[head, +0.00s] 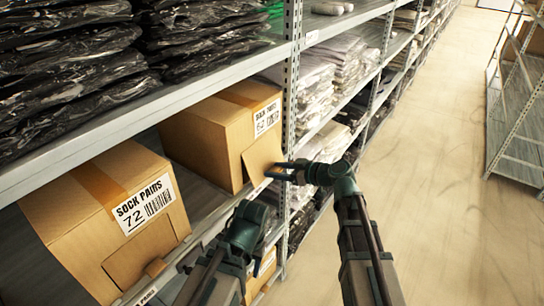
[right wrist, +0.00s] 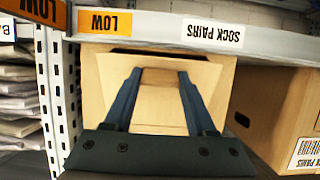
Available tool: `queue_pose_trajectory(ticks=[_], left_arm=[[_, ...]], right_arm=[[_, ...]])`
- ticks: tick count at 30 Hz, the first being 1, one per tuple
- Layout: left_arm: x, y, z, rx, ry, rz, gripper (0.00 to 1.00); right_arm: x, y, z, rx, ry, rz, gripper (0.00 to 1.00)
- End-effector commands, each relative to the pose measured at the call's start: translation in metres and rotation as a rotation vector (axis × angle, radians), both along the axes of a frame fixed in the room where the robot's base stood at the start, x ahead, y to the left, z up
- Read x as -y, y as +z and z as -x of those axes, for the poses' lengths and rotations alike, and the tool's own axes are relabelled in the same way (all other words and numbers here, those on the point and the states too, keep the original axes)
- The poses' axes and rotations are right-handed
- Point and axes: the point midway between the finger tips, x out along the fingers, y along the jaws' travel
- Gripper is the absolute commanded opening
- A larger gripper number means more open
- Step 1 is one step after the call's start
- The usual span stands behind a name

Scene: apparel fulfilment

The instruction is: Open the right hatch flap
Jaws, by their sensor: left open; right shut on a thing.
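The right sock-pairs carton (head: 205,135) stands on the shelf, with a white label on its front. Its hatch flap (head: 261,158) tilts outward from the front, over the shelf edge. My right gripper (head: 272,173) is shut on this flap near its edge. In the right wrist view, both fingers reach onto the flap (right wrist: 160,78), and a dark gap shows along one side of it. My left gripper (head: 252,212) is open and empty, in front of the shelf edge between the two cartons and apart from both.
A second sock-pairs carton (head: 75,205), labelled 72, stands at the left with its front hatch apparently shut. A metal upright (head: 290,100) stands just right of the right carton. Black-bagged stacks (head: 75,60) fill the shelf above. The aisle floor (head: 430,190) is clear.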

Motion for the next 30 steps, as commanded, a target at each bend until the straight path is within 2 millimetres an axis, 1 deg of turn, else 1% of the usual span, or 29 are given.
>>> queue_pose_trajectory(ticks=[1, 3, 9, 15, 19, 30], left_arm=[[0.000, 0.027, 0.000, 0.000, 0.000, 0.000, 0.50], [0.000, 0.044, 0.000, 0.000, 0.000, 0.000, 0.50], [0.000, 0.087, 0.000, 0.000, 0.000, 0.000, 0.50], [0.000, 0.120, 0.000, 0.000, -0.001, 0.000, 0.50], [0.000, 0.129, 0.000, 0.000, -0.002, 0.000, 0.50], [0.000, 0.136, 0.000, 0.000, -0.002, 0.000, 0.50]], right_arm=[[0.003, 0.018, 0.002, -0.024, 0.003, 0.035, 0.00], [0.006, 0.023, 0.005, -0.061, 0.001, 0.085, 0.00], [0.016, 0.035, 0.011, -0.159, 0.003, 0.219, 0.00], [0.021, 0.045, 0.015, -0.239, 0.003, 0.327, 0.00], [0.025, 0.048, 0.018, -0.262, 0.001, 0.359, 0.00], [0.028, 0.056, 0.019, -0.263, -0.003, 0.359, 0.00]])
